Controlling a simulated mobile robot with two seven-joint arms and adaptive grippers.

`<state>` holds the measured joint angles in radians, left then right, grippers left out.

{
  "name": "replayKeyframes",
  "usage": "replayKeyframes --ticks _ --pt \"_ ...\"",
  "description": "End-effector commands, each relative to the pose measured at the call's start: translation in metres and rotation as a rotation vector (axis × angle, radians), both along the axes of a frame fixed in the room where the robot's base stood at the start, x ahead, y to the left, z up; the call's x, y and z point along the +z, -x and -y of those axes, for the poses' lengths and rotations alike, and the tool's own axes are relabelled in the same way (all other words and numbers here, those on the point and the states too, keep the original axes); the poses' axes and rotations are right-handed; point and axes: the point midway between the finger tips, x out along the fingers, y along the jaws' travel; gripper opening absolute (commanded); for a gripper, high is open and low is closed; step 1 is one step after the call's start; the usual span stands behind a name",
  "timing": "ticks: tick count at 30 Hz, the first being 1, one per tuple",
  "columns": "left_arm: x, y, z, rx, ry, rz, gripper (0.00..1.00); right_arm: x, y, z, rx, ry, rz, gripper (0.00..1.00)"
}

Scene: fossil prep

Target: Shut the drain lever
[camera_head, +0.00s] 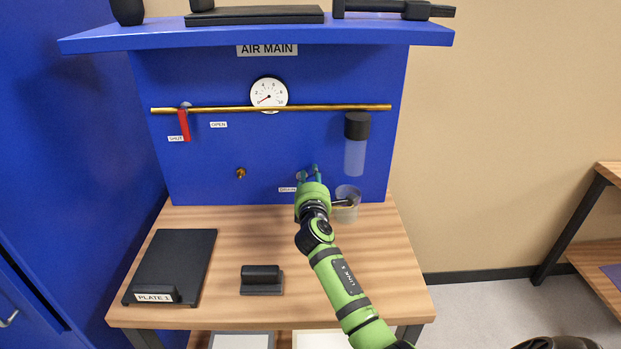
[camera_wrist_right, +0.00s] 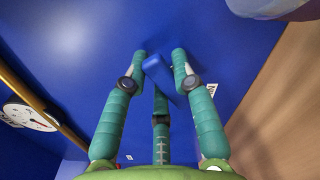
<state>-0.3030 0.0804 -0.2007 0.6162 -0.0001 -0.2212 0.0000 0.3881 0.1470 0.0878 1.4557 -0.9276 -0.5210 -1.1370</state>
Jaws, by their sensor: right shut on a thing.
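The blue drain lever (camera_wrist_right: 153,63) shows between the teal fingers of my right gripper (camera_wrist_right: 159,66) in the right wrist view, close to the blue panel. My right gripper is shut on it. In the head view my right gripper (camera_head: 309,172) reaches the lower right of the panel, beside the drain label (camera_head: 287,189), and its hand and fingers hide most of the lever. The lever's exact angle cannot be told. My left gripper is not in view.
A clear cup (camera_head: 347,208) stands right beside my right wrist, under the clear bowl (camera_head: 355,157) of the filter. A red lever (camera_head: 184,125) hangs from the brass pipe (camera_head: 230,109). A black plate (camera_head: 172,258) and black block (camera_head: 262,279) rest on the wooden bench (camera_head: 225,231).

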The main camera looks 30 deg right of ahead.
Motion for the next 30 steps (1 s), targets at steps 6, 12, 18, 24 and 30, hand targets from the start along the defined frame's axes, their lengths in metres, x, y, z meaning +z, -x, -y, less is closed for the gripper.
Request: replayKeyframes --ticks 6,12,18,24,30 --pt "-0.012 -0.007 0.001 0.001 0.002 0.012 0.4 -0.007 0.002 0.003 -0.002 -0.133 0.083 0.0" --pt "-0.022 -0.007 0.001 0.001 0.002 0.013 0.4 -0.011 0.003 0.005 -0.002 -0.264 0.163 0.0" --pt "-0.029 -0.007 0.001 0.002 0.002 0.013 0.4 -0.014 0.004 0.006 -0.002 -0.373 0.228 0.0" --pt "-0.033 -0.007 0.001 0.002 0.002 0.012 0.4 -0.016 0.004 0.007 -0.002 -0.439 0.269 0.0" --pt "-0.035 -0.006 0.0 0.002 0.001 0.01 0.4 -0.016 0.004 0.007 -0.002 -0.468 0.287 0.0"
